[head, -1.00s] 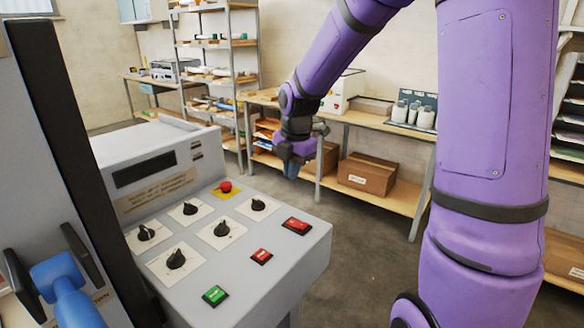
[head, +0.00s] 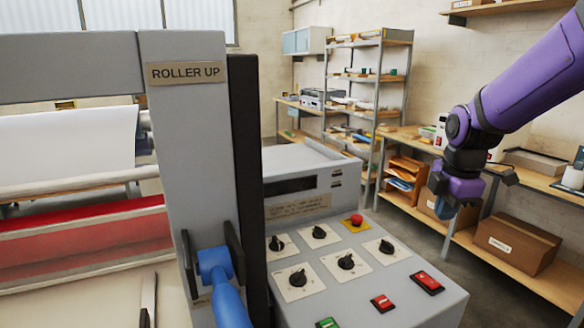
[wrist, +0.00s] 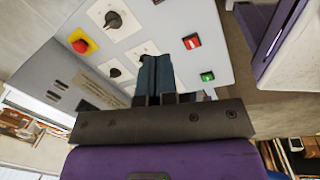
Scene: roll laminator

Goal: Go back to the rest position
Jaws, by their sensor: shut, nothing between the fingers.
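My gripper (head: 444,210) hangs from the purple arm at the right of the head view, apart from the laminator, with clear air around it. In the wrist view its two dark blue fingers (wrist: 154,75) lie together with nothing between them. The laminator's control panel (head: 400,295) stands left of the gripper, with several black knobs, a red emergency button (head: 356,219), red switches and a green switch. In the wrist view the panel (wrist: 160,22) lies beyond the fingers, and I see no contact.
A blue lever (head: 222,282) sits on the grey post labelled ROLLER UP, beside the red roller (head: 80,240). A workbench (head: 520,277) with cardboard boxes (head: 515,243) stands behind the gripper at right. Metal shelves (head: 368,75) stand at the back.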

